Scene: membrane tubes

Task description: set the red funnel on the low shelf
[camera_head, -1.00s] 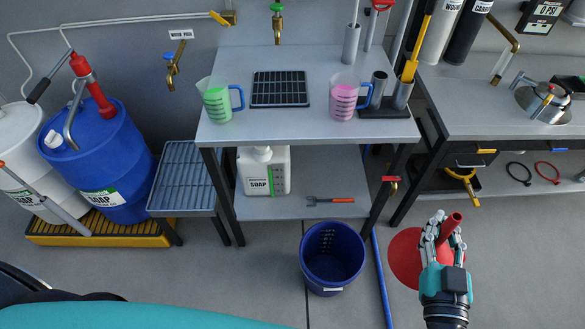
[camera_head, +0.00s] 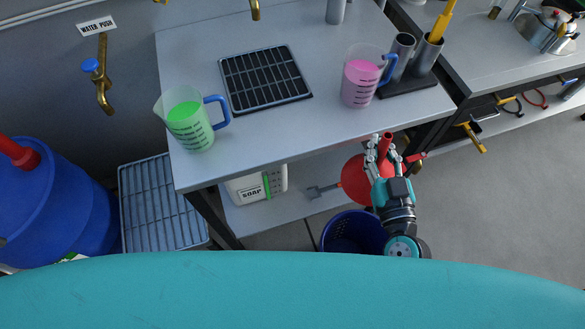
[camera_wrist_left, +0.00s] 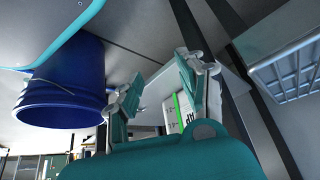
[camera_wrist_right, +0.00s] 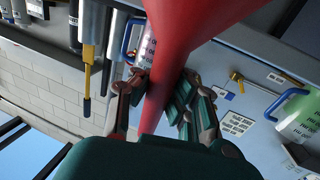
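The red funnel (camera_head: 356,182) is held by my right gripper (camera_head: 384,152) in front of the table's right side. In the right wrist view the fingers close around the funnel's narrow red stem (camera_wrist_right: 158,95), its wide part toward the top of that picture. The low shelf (camera_head: 285,213) lies under the table, partly hidden by the tabletop. A white soap jug (camera_head: 258,186) and a grey-headed tool (camera_head: 318,191) rest on it. My left gripper (camera_wrist_left: 160,85) shows only in its wrist view, fingers apart and empty, facing the shelf area.
A blue bucket (camera_head: 352,232) stands on the floor just below the funnel. The tabletop (camera_head: 270,135) bears a green-filled jug (camera_head: 188,120), a pink-filled jug (camera_head: 360,78) and a black grate. A blue drum (camera_head: 55,205) and a grey slatted rack (camera_head: 160,205) stand at left.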

